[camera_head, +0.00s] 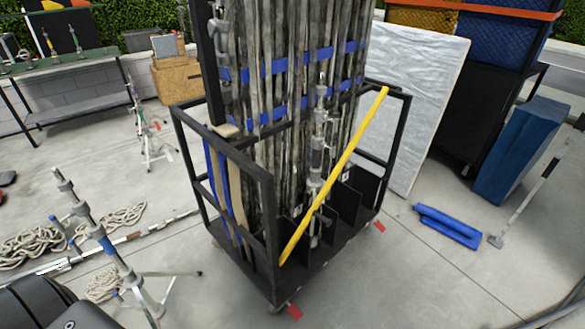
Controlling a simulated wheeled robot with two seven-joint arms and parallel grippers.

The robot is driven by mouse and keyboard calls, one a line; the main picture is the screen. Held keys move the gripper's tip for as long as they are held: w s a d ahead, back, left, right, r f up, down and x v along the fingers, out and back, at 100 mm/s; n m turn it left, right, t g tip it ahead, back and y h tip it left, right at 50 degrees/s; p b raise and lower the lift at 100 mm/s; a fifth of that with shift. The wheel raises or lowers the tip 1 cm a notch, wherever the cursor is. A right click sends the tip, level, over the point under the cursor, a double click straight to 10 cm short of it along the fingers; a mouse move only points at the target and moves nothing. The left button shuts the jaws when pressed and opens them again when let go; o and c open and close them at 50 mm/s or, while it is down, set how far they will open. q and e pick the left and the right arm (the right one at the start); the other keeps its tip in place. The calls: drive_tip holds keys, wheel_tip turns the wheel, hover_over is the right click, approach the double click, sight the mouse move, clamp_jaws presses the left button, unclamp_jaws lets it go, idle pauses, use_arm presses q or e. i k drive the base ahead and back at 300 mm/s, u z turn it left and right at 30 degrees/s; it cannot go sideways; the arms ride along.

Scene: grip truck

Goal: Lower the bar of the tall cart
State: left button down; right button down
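The tall cart (272,190) stands in the middle of the head view. It has a black frame and is packed with upright grey poles (290,120) marked with blue bands. A yellow bar (335,175) slants across its near open side. The bar's low end is near the front corner post, and its high end is at the right, close to the upper side rail. The bar appears raised at an angle; how its ends are attached is too small to tell. Neither of my grippers can be made out in this view.
Light stands (110,245) and coiled rope (30,245) lie left of the cart. A white panel (415,100) leans behind it. Blue rolls (448,226) and a blue block (520,150) are at the right. The concrete floor in front right is clear.

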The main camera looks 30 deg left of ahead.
sight(284, 46)
drive_tip(key=z, duration=0.5)
drive_tip(key=k, duration=0.1)
drive_tip(key=u, duration=1.5)
drive_tip(key=i, duration=0.9)
drive_tip(key=z, duration=0.3)
